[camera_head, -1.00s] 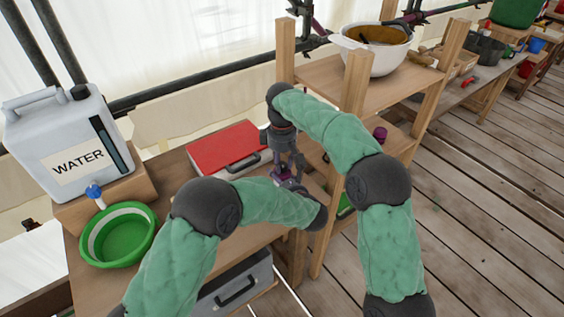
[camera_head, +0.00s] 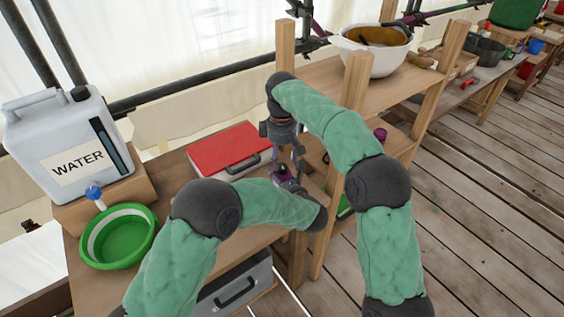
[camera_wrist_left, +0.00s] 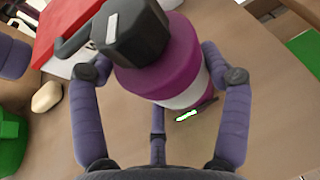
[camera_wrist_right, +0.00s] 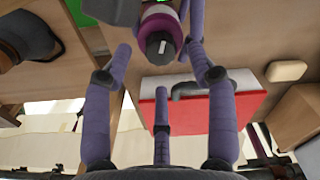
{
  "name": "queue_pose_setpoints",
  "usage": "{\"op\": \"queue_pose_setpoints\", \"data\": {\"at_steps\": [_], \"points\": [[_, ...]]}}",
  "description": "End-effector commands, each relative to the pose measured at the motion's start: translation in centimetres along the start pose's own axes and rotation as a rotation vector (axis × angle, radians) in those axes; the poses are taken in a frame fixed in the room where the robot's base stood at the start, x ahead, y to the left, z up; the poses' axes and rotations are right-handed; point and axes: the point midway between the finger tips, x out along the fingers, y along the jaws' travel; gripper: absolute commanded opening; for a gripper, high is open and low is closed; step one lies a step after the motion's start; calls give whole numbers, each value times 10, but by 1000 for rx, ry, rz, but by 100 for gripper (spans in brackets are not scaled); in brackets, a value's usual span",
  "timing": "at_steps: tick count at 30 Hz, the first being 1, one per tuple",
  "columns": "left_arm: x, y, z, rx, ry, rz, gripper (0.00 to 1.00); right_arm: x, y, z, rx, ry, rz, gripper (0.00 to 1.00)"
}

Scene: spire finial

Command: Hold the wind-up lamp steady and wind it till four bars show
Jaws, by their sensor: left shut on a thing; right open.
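The wind-up lamp (camera_wrist_left: 175,65) is a magenta cylinder with a pale band and a dark top. It stands over the wooden bench top. My left gripper (camera_wrist_left: 155,100) is shut around its body; in the head view that gripper (camera_head: 290,182) and the lamp (camera_head: 281,172) are partly covered by my arms. A small lit green display (camera_wrist_left: 187,116) shows low beside the lamp; its bars are too small to count. A dark knob (camera_wrist_right: 160,46) with a light mark shows below the magenta part in the right wrist view. My right gripper (camera_wrist_right: 160,75) is open, its fingers spread near that knob.
A red-lidded case (camera_head: 228,148) with a dark handle lies just behind the lamp. A water canister (camera_head: 70,145) and a green basin (camera_head: 122,238) stand at left. Wooden shelf posts (camera_head: 354,85) rise close on the right, with a white pot (camera_head: 373,58) on the shelf.

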Motion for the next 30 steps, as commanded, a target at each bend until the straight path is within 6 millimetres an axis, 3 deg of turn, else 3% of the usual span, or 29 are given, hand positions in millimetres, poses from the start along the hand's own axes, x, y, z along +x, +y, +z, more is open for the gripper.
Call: {"op": "queue_pose_setpoints", "data": {"at_steps": [10,25,30], "points": [[0,0,0,0,1,1,39,-42,0,0,1,-1,1,57],[0,0,0,0,0,1,39,-48,0,0,-7,-2,0,57],[0,0,0,0,0,1,39,-54,1,0,-110,-1,0,57]]}}
